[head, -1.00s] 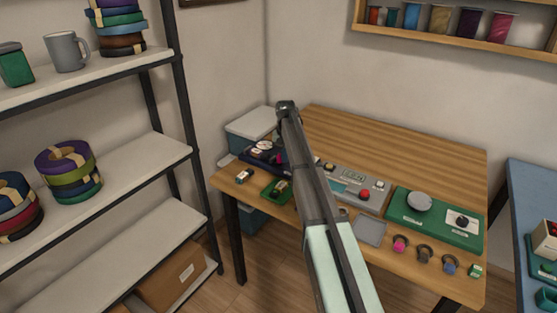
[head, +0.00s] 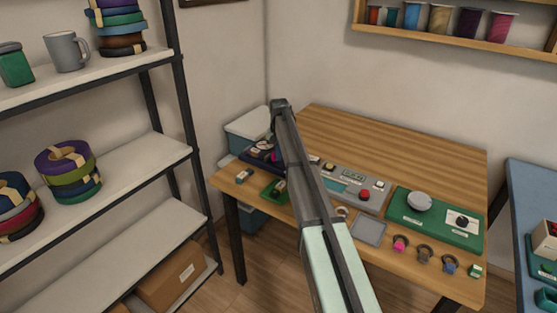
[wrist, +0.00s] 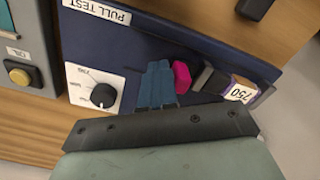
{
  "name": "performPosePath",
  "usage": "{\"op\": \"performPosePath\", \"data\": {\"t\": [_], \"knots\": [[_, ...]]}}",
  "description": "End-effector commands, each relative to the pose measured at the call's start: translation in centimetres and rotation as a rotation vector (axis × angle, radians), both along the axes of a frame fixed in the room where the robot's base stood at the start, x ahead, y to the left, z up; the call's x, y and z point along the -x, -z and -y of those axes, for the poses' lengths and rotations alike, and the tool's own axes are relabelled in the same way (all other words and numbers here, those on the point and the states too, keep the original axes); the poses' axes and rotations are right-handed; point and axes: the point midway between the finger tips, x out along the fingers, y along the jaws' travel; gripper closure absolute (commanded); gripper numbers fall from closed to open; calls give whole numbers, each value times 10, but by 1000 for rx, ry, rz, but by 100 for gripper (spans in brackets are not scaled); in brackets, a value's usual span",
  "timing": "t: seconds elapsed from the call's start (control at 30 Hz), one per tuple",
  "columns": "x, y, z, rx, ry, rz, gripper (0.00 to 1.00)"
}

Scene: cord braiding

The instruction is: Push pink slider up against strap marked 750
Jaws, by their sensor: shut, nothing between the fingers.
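In the wrist view my gripper (wrist: 158,85) has its teal fingers shut and empty, low over the dark blue pull-test panel (wrist: 140,45). The pink slider (wrist: 181,77) is just right of the fingers, touching or nearly so. The strap marked 750 (wrist: 240,90), with its cream label, is further right. Dark grey pieces (wrist: 207,80) lie between slider and strap, so I cannot tell how wide the gap is. In the head view my arm hides the fingers and much of the panel (head: 243,155); a bit of pink shows beside the arm.
A dial (wrist: 103,95) on a white plate is left of the fingers. A grey box with a yellow button (wrist: 19,76) is at the far left. In the head view, a green tray (head: 268,193), a grey console (head: 375,203) and a green board (head: 432,226) share the table (head: 400,150).

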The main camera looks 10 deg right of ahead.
Motion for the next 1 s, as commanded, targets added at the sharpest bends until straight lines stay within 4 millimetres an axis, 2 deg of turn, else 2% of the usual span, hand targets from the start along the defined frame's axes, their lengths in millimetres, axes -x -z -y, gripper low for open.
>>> {"op": "performPosePath", "data": {"t": [0.57,1.0], "knots": [[-4,0,-4,-1,-1,3,100],[5,0,4,-1,-1,1,100]]}}
